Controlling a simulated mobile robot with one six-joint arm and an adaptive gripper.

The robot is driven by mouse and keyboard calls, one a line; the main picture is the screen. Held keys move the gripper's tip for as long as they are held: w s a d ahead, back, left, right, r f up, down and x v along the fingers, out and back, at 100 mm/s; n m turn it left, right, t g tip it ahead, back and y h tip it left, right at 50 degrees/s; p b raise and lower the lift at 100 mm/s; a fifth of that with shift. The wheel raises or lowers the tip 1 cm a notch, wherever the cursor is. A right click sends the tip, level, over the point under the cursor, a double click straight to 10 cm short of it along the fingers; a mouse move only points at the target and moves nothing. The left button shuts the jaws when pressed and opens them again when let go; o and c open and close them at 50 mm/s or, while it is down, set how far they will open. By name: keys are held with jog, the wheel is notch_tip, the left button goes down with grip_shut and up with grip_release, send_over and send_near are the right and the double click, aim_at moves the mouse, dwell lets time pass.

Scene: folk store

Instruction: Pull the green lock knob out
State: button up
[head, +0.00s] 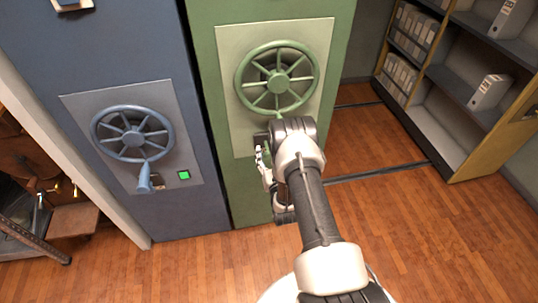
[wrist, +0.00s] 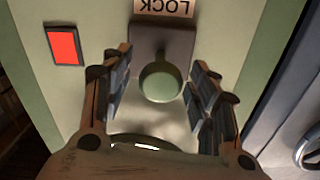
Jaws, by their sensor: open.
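The green lock knob (wrist: 161,84) is round and sits on a grey plate (wrist: 178,38) under an upside-down LOCK label (wrist: 165,6) in the wrist view. My gripper (wrist: 162,74) is open, with one finger on each side of the knob. Gaps show between the knob and both fingers, so no grip is visible. In the head view my gripper (head: 264,162) is at the front of the green cabinet (head: 215,60), below its green handwheel (head: 277,78). My arm hides most of the knob's area there.
A red indicator (wrist: 64,46) shows beside the knob. A blue cabinet (head: 75,60) with a blue wheel (head: 133,135), a blue handle (head: 147,178) and a green indicator (head: 183,175) stands at left. Shelves (head: 455,75) with binders stand at right. Wooden floor (head: 390,230) is clear between.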

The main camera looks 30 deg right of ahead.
jog(key=v, duration=0.7)
jog(key=shift+s, duration=0.3)
jog(key=shift+a, duration=0.1)
dwell(0.5)
